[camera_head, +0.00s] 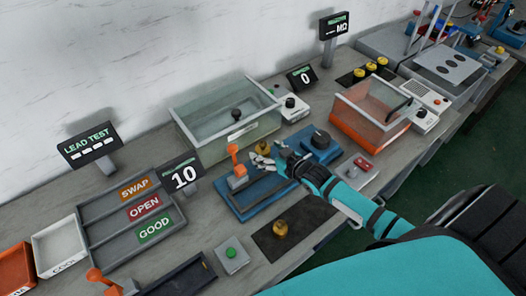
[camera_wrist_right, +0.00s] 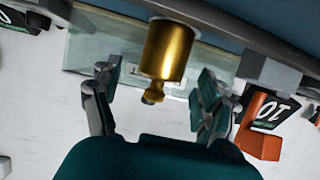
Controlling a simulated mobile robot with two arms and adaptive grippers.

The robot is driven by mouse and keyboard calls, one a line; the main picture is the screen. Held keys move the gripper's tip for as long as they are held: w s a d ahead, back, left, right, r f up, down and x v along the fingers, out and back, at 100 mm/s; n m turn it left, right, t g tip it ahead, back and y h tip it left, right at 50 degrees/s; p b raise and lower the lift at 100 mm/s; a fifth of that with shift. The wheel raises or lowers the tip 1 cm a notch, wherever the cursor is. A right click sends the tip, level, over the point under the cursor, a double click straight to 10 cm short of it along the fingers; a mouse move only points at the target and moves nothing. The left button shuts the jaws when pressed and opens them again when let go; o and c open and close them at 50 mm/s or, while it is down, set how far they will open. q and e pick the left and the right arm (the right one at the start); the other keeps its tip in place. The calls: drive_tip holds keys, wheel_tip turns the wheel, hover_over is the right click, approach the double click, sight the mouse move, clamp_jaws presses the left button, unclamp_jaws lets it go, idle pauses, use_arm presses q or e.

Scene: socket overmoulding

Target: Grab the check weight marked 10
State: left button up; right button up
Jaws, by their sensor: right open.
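A brass check weight with a small knob (camera_wrist_right: 167,50) stands between the fingers of my right gripper (camera_wrist_right: 155,92) in the right wrist view, which looks upside down. In the head view the weight (camera_head: 262,147) is small and partly covered by the gripper (camera_head: 262,160) over the blue fixture. The gripper is open, with a finger on each side of the weight and gaps visible. No mark on the weight can be read. A display sign reading 10 (camera_head: 183,175) stands left of the fixture. My left gripper is not in view.
Another brass weight (camera_head: 280,229) stands on a dark mat in front. Several more (camera_head: 370,69) stand at the back right. The blue fixture (camera_head: 250,195) has an orange lever (camera_head: 235,158). A clear box (camera_head: 228,115) and an orange-based box (camera_head: 370,110) stand near.

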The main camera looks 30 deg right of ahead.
drive_tip(key=shift+x, duration=1.2)
drive_tip(key=shift+w+a+f, duration=0.1)
clamp_jaws()
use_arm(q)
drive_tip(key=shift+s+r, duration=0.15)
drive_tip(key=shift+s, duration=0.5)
use_arm(e)
drive_tip(key=shift+w+r, duration=0.1)
drive_tip(key=shift+r, duration=0.15)
